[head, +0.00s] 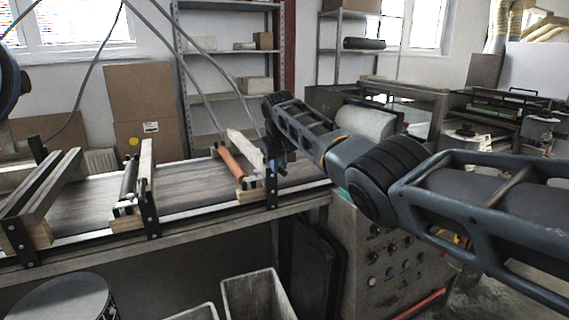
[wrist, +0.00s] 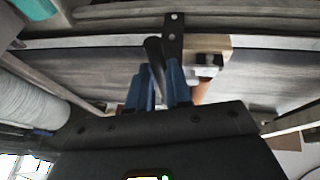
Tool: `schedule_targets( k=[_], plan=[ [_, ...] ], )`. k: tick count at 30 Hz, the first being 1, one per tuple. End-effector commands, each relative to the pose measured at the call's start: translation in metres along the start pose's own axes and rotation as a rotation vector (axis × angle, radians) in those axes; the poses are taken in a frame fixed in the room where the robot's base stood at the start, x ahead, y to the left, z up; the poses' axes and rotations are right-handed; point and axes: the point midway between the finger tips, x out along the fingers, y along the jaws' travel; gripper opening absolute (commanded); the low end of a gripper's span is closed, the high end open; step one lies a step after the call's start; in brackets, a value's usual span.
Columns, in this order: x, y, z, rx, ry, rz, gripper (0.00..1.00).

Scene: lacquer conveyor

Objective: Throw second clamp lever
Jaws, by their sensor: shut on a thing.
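My gripper (head: 274,158) is at the conveyor's front edge, beside the black upright bracket (head: 271,186) at the end with the orange roller (head: 231,163). In the wrist view its blue fingers (wrist: 160,76) are closed around a dark, rounded lever handle (wrist: 152,48). The handle stands beside the drilled black bracket (wrist: 172,36) and partly hides behind the fingers. A pale wooden block (wrist: 217,46) sits right of that bracket. Which clamp lever this is cannot be told from the markings. In the head view my gripper hides the handle.
The conveyor belt (head: 185,190) runs left, with another bracketed roller station (head: 128,183) on it. A control cabinet (head: 375,245) with knobs stands below my arm. Pale bins (head: 253,296) and a round drum (head: 62,300) stand in front of the conveyor.

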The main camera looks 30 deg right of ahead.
Motion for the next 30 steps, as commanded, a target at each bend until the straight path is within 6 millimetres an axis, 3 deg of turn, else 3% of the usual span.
schedule_targets(
  k=[20,21,28,30],
  plan=[
    [-0.0008,-0.0046,-0.0014,0.064,-0.014,0.024,0.00],
    [-0.0008,-0.0047,-0.0015,0.064,-0.014,0.024,0.20],
    [-0.0007,-0.0039,-0.0014,0.063,-0.013,0.025,0.42],
    [-0.0006,-0.0037,-0.0014,0.063,-0.013,0.025,0.44]
  ],
)
